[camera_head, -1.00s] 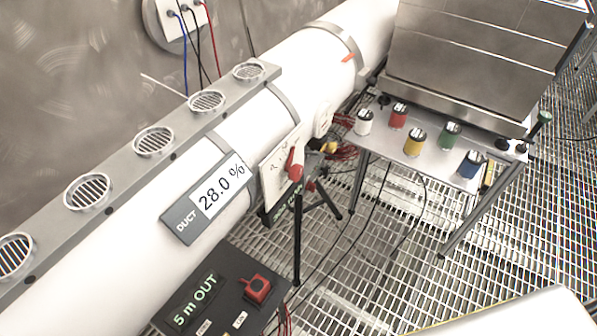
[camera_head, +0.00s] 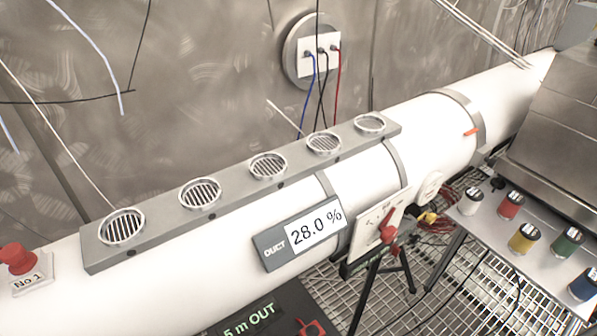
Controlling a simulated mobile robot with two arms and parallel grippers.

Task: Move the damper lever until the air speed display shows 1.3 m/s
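The white duct (camera_head: 215,262) runs from lower left to upper right. A red lever (camera_head: 388,230) sits in front of a white marked plate (camera_head: 372,222) on the duct's near side; its markings are too small to read. A grey display labelled DUCT (camera_head: 300,238) reads 28.0 %. A dark panel with green text (camera_head: 360,262) below the plate is mostly hidden, and I cannot read it. No air speed in m/s is readable. Neither gripper is in view.
A dark box reading "5 m OUT" (camera_head: 250,320) with a red button stands at the bottom. A grey strip with round grilles (camera_head: 240,190) lies along the duct. A red button marked No 1 (camera_head: 18,259) is at left. A table (camera_head: 510,235) holds coloured knobs at right.

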